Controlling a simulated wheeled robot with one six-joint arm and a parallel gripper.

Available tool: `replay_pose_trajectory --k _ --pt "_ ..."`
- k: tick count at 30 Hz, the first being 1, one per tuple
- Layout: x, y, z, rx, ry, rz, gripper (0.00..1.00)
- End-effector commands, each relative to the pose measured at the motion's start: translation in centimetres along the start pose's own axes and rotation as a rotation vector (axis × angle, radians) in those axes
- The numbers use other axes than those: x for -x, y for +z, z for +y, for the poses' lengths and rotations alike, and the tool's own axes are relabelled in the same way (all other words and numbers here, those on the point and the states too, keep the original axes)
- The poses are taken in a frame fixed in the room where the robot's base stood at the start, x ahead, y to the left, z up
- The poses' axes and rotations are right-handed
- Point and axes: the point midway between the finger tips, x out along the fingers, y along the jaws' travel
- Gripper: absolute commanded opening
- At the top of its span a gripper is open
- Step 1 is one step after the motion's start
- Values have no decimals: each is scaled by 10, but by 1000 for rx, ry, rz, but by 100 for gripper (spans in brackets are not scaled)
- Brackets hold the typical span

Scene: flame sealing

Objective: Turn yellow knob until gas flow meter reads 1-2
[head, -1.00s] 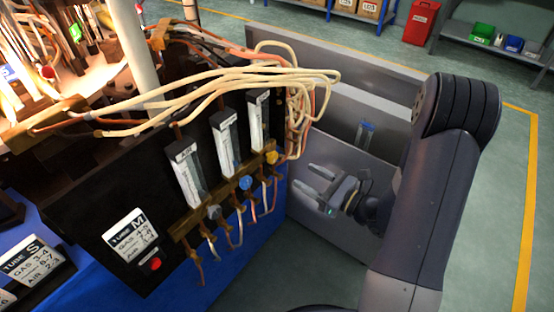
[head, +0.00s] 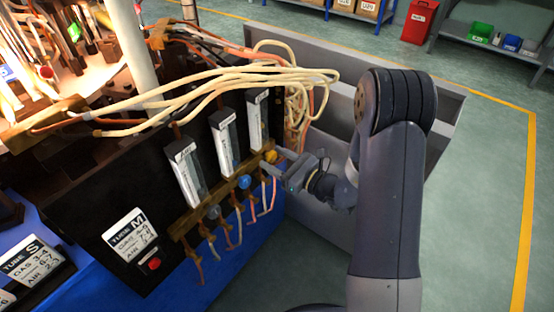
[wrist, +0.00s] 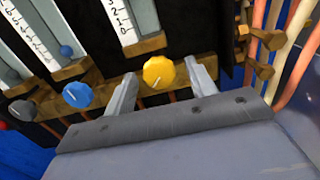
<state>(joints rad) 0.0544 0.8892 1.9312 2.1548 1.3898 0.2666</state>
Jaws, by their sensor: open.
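The yellow knob (wrist: 159,72) has a white pointer line and sits on the brass bar under the rightmost flow meter. It also shows in the head view (head: 271,156), partly covered. My gripper (wrist: 162,76) is open, with one finger on each side of the knob; I cannot tell if they touch it. In the head view my gripper (head: 280,164) is at the panel's right end. The rightmost flow meter (head: 258,120) stands above the knob; in the wrist view only its low scale (wrist: 125,18) shows, and I make out no float there.
The blue knob (wrist: 77,94) and grey knob (wrist: 22,110) sit left of the yellow one; a blue float shows above the blue knob. Brass fittings and hoses (wrist: 290,60) are close on the right. Cream tubes (head: 220,85) cross above the panel.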

Motion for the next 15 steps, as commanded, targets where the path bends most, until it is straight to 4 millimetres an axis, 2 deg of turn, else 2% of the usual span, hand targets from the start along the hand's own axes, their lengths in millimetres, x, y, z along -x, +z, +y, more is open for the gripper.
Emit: replay_pose_trajectory --k 4,15 --pt "0 0 0 0 0 0 52" --pt "0 0 0 0 0 0 22"
